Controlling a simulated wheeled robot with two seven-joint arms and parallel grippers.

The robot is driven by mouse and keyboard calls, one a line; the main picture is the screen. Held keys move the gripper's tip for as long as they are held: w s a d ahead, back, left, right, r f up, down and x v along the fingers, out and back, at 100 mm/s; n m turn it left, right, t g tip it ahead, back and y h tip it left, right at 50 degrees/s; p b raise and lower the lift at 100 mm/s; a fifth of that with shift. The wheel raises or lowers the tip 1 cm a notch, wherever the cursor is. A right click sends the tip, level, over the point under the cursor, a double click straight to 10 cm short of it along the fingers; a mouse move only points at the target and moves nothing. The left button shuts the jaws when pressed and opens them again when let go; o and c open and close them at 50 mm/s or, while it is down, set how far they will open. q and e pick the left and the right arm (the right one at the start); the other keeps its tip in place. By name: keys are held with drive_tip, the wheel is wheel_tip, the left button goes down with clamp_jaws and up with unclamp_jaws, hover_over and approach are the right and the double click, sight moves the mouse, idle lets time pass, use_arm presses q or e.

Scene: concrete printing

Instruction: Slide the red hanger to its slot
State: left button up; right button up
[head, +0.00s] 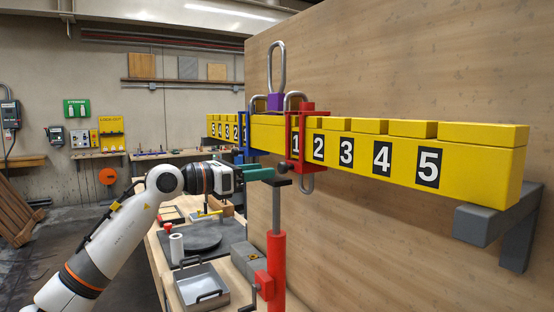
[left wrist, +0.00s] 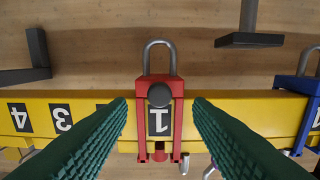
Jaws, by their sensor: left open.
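The yellow beam (head: 475,138) carries number plates; 1 to 5 run rightward along its front. The red hanger (head: 309,143), a red frame with a grey loop, sits around the beam at plate 1. In the left wrist view the beam (left wrist: 230,107) appears upside down, with the red hanger (left wrist: 177,120) in the middle and the 1 visible through its frame. My left gripper (left wrist: 160,104) is open, its green fingers on either side of the red hanger with gaps to both. My right gripper is out of view.
A blue hanger (head: 241,140) sits on the beam left of the red one. A purple hanger (head: 275,102) with a tall loop rises between them. A red stand (head: 276,258) with a dark top plate is close to my left gripper. The beam right of the red hanger is free of hangers.

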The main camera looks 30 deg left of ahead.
sight(279, 168)
use_arm(q)
drive_tip(key=p+x, duration=0.1)
drive_tip(key=x, duration=0.3)
drive_tip(key=shift+w+d+r+p, duration=0.1)
drive_tip(key=shift+r+p, duration=0.05)
drive_tip(key=shift+p, duration=0.15)
drive_tip(key=shift+w+d, duration=0.25)
drive_tip(key=shift+w, duration=0.15)
drive_tip(key=shift+f, duration=0.2)
clamp_jaws()
